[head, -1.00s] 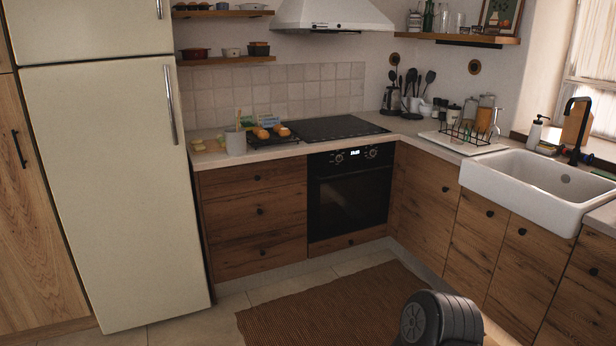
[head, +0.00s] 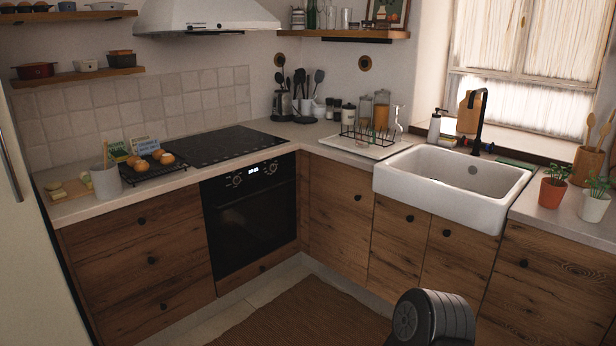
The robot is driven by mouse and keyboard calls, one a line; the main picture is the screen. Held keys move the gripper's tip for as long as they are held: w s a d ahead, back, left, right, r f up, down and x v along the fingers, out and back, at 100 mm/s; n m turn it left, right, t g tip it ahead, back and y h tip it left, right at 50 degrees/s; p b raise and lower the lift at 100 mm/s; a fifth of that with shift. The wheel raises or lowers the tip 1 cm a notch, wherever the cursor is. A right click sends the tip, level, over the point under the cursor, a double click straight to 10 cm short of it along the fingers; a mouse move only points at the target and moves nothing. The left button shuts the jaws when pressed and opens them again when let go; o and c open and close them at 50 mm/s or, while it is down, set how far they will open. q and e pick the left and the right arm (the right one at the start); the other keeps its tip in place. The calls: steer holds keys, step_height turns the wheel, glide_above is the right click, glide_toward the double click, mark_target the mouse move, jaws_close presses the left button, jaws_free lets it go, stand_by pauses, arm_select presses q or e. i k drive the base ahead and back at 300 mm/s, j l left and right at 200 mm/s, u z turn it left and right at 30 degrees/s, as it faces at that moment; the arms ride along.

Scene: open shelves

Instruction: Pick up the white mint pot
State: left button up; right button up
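A white pot (head: 594,207) with a green leafy plant stands upright on the counter right of the sink, near the right edge of the head view. Its leaves reach the edge of the picture. I cannot tell from the leaves alone that it is mint. A terracotta pot (head: 552,192) with a green plant stands just left of it, a little apart. Neither of my grippers is in view.
The white sink (head: 455,210) with a black tap (head: 478,120) lies left of the pots. A wooden utensil holder (head: 588,166) stands behind them. A dish rack (head: 368,135) is left of the sink. The floor before the cabinets is clear apart from a brown rug (head: 300,318).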

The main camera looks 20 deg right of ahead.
mark_target(594, 204)
steer(key=i+z, duration=0.2)
steer(key=z, duration=0.25)
steer(key=i+z, duration=0.15)
steer(key=z, duration=0.3)
steer(key=i+z, duration=0.2)
steer(key=z, duration=0.25)
steer(key=i+j+z, duration=0.15)
steer(key=z, duration=0.35)
steer(key=i+j+z, duration=0.15)
steer(key=z, duration=0.3)
steer(key=i+j+z, duration=0.2)
steer(key=z, duration=0.2)
steer(key=i+j+z, duration=0.25)
steer(key=z, duration=0.15)
steer(key=i+j+z, duration=0.15)
steer(key=j+z, duration=0.25)
steer(key=i+j+z, duration=0.1)
steer(key=j+z, duration=0.9)
steer(key=j, duration=0.55)
